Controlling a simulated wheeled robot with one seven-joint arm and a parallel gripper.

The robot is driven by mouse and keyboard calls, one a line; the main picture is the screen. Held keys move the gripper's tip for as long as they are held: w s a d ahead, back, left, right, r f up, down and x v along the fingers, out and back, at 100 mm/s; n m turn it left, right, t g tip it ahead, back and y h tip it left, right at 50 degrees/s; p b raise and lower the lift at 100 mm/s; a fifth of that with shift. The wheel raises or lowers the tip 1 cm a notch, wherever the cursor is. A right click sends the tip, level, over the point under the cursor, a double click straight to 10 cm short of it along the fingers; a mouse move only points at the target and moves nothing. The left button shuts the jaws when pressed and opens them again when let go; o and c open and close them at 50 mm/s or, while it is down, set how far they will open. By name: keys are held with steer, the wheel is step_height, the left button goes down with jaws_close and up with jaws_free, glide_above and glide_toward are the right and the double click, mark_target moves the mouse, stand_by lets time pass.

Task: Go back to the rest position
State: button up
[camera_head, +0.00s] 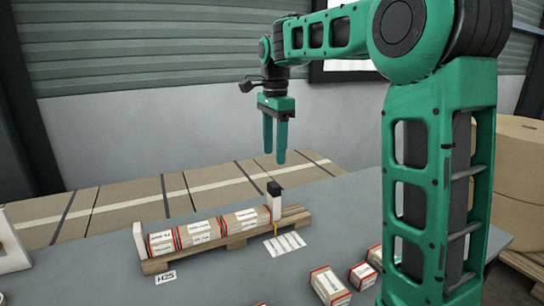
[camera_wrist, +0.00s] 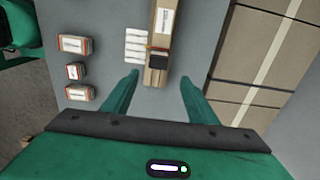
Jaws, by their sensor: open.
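My gripper (camera_head: 275,150) is green, points down and hangs in the air above the grey table (camera_head: 210,270), over the right end of a wooden rack (camera_head: 215,244). Its two fingers are apart with nothing between them. In the wrist view my gripper (camera_wrist: 160,88) also shows open, with the rack's end and a black-topped post (camera_wrist: 158,61) beyond the fingertips. My green arm reaches in from the right.
Several loose labelled boxes, such as one (camera_head: 329,286), lie at the table's front right. They also show at the left in the wrist view (camera_wrist: 75,44). A white label sheet (camera_head: 285,244) and an H25 tag (camera_head: 165,277) lie by the rack. Large brown rolls (camera_head: 520,180) stand at right.

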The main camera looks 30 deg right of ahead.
steer(key=shift+s, duration=0.1)
stand_by(0.3)
steer(key=s+d+f+n, duration=0.2)
steer(key=s+f+n, duration=0.2)
steer(key=s, duration=0.7)
steer(key=s+d+f+n, duration=0.3)
steer(key=s+f, duration=0.3)
steer(key=s, duration=0.6)
steer(key=s+d+f+n, duration=0.3)
steer(key=s+f, duration=0.3)
steer(key=s, duration=0.5)
steer(key=shift+s+n, duration=0.2)
steer(key=shift+n, duration=0.6)
steer(key=shift+d, duration=0.1)
steer(key=shift+w+f, duration=0.25)
steer(key=shift+w, duration=0.35)
